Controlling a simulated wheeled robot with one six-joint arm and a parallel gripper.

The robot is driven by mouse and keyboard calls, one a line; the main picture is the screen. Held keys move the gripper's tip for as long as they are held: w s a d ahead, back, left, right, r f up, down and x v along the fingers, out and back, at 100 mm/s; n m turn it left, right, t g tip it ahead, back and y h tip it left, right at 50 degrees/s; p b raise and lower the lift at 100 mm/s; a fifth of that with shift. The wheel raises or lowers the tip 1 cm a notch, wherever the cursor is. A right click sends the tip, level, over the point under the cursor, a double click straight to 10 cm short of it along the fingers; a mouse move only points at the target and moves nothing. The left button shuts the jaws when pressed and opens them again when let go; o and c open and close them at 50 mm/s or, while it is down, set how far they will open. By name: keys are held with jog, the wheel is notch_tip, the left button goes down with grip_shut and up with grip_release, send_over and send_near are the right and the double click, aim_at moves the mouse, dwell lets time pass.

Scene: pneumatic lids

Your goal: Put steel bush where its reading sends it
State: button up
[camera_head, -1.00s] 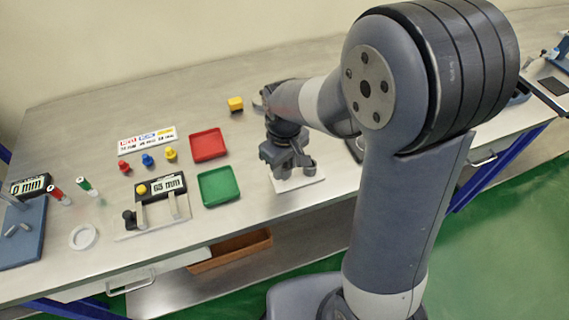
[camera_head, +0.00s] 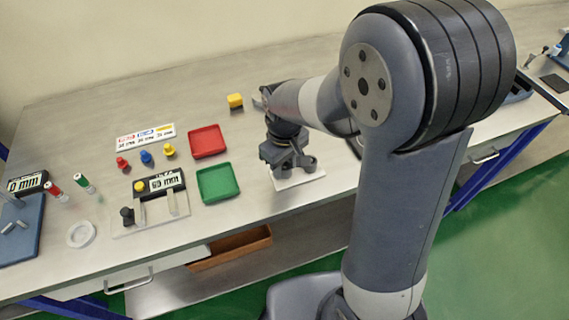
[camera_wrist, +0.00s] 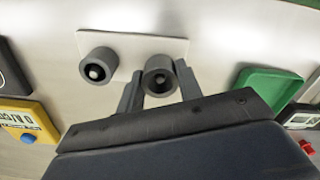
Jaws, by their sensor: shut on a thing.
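My gripper (camera_wrist: 157,82) is shut on a dark grey steel bush (camera_wrist: 169,88), a short hollow cylinder seen end-on in the wrist view. A similar grey bush (camera_wrist: 97,67) stands to its left, clear of the fingers, on a white plate (camera_wrist: 120,45). The held bush is over or on this plate; I cannot tell whether it touches. In the head view, my gripper (camera_head: 284,165) is low over the plate (camera_head: 312,177) near the front edge. A measuring fixture (camera_head: 150,205) with a display (camera_head: 165,181) stands left; its digits are not clear.
A green tray (camera_head: 230,194) and red tray (camera_head: 208,141) lie left of my gripper. Farther left are a colour-coded card (camera_head: 146,136), red, blue and yellow knobs, a white ring (camera_head: 72,240) and a blue stand (camera_head: 24,230).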

jog(key=shift+f+b, duration=0.45)
jog(key=shift+f, duration=0.15)
dwell(0.3)
jog(key=o, duration=1.7)
jog(key=shift+c, duration=0.2)
jog(key=shift+r+p, duration=2.9)
jog(key=shift+r, duration=0.65)
jog(key=shift+f, duration=0.1)
jog(key=shift+f+b, duration=2.85)
jog(key=shift+f, duration=0.6)
